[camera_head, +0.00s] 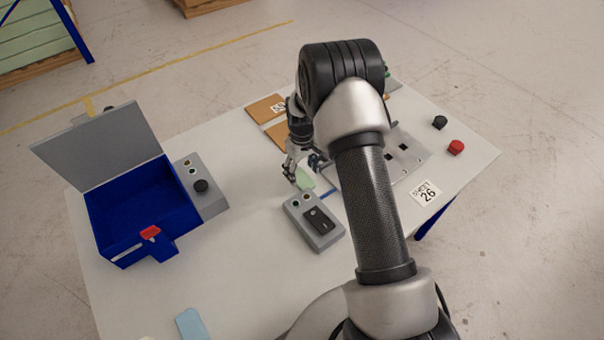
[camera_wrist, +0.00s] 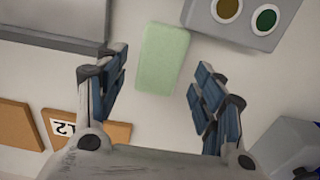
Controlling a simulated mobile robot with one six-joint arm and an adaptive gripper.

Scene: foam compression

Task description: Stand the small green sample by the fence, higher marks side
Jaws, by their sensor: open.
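The small green sample (camera_wrist: 163,59) is a pale green block lying on the table, in the wrist view at the upper middle. In the head view the green sample (camera_head: 304,179) shows just beside my fingers, partly hidden by them. My gripper (camera_wrist: 158,92) is open, with one finger on each side of the sample's near end and a gap to each. My gripper (camera_head: 297,169) also shows in the head view, low over the table. The fence and its marks cannot be made out for sure; my arm hides part of the table.
A grey control box (camera_head: 314,222) stands close to the sample. A blue bin (camera_head: 140,211) with a raised grey lid is at left. Brown boards (camera_head: 266,109) lie behind my gripper. A grey plate (camera_head: 407,156) lies right of my arm, with black (camera_head: 440,122) and red (camera_head: 456,147) knobs beyond.

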